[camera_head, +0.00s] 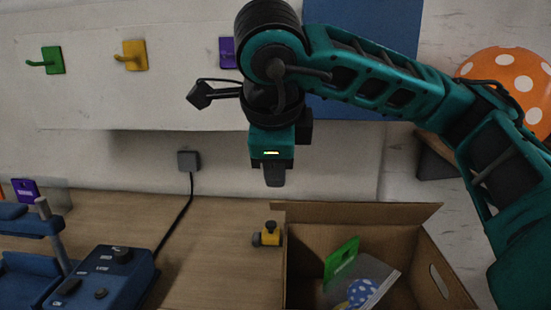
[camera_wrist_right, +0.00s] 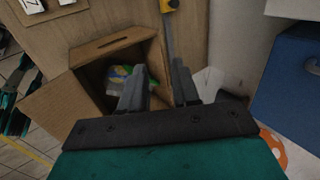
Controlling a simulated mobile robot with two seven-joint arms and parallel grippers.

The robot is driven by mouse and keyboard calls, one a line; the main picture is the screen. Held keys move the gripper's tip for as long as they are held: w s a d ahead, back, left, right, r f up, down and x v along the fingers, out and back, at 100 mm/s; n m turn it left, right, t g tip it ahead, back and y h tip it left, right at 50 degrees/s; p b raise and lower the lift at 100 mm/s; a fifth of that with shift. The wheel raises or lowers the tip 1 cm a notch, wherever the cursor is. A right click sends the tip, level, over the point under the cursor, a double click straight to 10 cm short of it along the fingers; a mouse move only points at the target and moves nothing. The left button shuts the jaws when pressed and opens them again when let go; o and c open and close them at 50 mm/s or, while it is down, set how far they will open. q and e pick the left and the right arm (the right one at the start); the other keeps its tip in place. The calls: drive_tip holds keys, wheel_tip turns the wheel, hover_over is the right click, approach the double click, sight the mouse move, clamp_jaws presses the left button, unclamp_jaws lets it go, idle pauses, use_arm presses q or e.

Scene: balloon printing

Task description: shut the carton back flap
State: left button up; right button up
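The brown cardboard carton (camera_head: 302,262) stands open at the lower right of the head view. Its back flap (camera_head: 365,213) stands open along the far edge, unfolded away from the opening. The carton (camera_wrist_right: 93,72) also shows in the wrist view, with its opening uncovered. My right gripper (camera_head: 273,176) hangs pointing down, behind and left of the back flap, apart from it in the picture. In the wrist view its two fingers (camera_wrist_right: 160,88) are spread with nothing between them. My left gripper is not in view.
Inside the carton are a green item (camera_head: 341,261) and a blue dotted item (camera_head: 361,292). A small yellow and grey object (camera_head: 267,235) lies beside the carton. A blue machine (camera_head: 110,273) stands at left. Hooks line the wall; an orange dotted balloon (camera_head: 508,72) is at right.

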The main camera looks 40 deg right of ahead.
drive_tip(key=shift+c, duration=0.2)
drive_tip(key=shift+c, duration=0.8)
drive_tip(key=shift+w+d+n+g, duration=0.1)
drive_tip(key=shift+w+n+g, duration=0.15)
drive_tip(key=shift+n+g, duration=0.05)
drive_tip(key=shift+c, duration=0.7)
drive_tip(key=w+d+n+g, duration=0.1)
drive_tip(key=n, duration=0.1)
drive_tip(key=w+d+r+n+g+y, duration=0.1)
drive_tip(key=w+n, duration=0.1)
drive_tip(key=w+n+g, duration=0.1)
drive_tip(key=w+n, duration=0.1)
drive_tip(key=shift+w+d+r+n+p, duration=0.15)
drive_tip(key=shift+d+n+p, duration=0.25)
clamp_jaws()
drive_tip(key=w+d+r+n+g+y, duration=0.25)
drive_tip(key=w+d+n, duration=0.2)
drive_tip(key=n, duration=0.35)
drive_tip(key=n+y+b, duration=0.1)
drive_tip(key=n+y, duration=0.1)
drive_tip(key=n, duration=0.1)
approach(275, 208)
drive_tip(key=w+d+f, duration=0.2)
drive_tip(key=w+f, duration=0.1)
drive_tip(key=shift+s+a+f, duration=1.05)
drive_tip(key=shift+s+f, duration=0.2)
drive_tip(key=shift+f, duration=0.1)
